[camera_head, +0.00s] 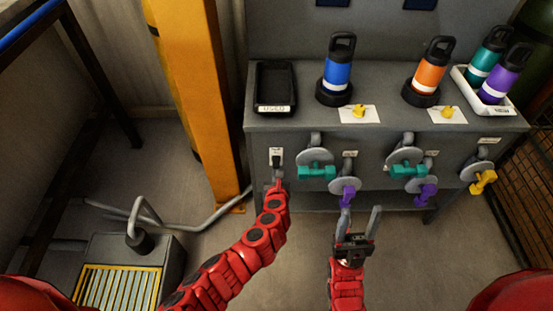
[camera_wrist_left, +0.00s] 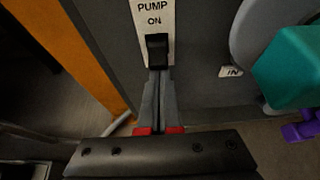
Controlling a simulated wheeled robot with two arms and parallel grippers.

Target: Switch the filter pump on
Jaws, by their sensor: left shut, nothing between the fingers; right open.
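The filter pump switch is a black rocker (camera_wrist_left: 157,52) on a white plate marked "PUMP ON" (camera_wrist_left: 154,14); in the head view the switch (camera_head: 276,159) is on the left part of the grey bench front. I cannot tell which way the rocker is set. My left gripper (camera_head: 277,181) is shut and empty, its fingertips right at the rocker's lower end in the left wrist view (camera_wrist_left: 158,78); I cannot tell whether they touch. My right gripper (camera_head: 360,214) is open and empty, below the purple valve handle.
Teal valve handles (camera_head: 317,172), purple handles (camera_head: 345,189) and a yellow handle (camera_head: 483,182) stick out right of the switch. Bottles (camera_head: 338,75) and a black tray (camera_head: 276,87) stand on the bench. A yellow post (camera_head: 197,90) rises to the left.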

